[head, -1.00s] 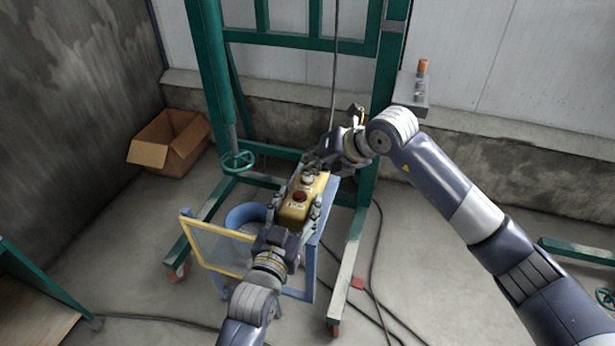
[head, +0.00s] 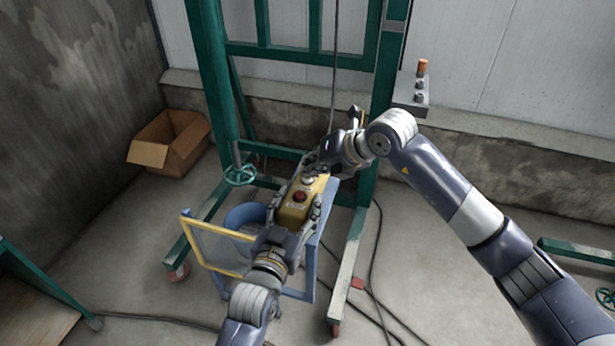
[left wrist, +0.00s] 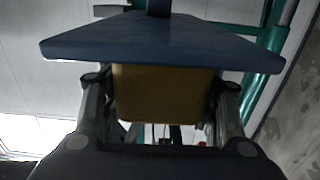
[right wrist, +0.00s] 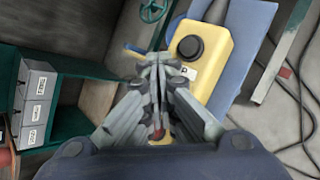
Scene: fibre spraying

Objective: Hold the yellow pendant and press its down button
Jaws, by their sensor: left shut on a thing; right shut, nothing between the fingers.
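The yellow pendant (head: 294,213) has a red button (head: 300,197) on its face and a pale round part near its far end. My left gripper (head: 297,210) is shut around its sides. The left wrist view shows the pendant's yellow end (left wrist: 163,95) between the fingers, under a blue panel (left wrist: 160,45). My right gripper (head: 316,170) is shut and empty at the pendant's far end. In the right wrist view, its closed fingers (right wrist: 158,65) lie beside a black round button (right wrist: 190,47) on the pendant. They hide part of its face, so contact is unclear.
A green frame (head: 215,90) with a handwheel (head: 240,175) stands behind the pendant. A blue stand with a yellow-edged mesh panel (head: 215,245) is below. A cardboard box (head: 172,145) lies at the back left. Black cables (head: 375,290) cross the floor on the right.

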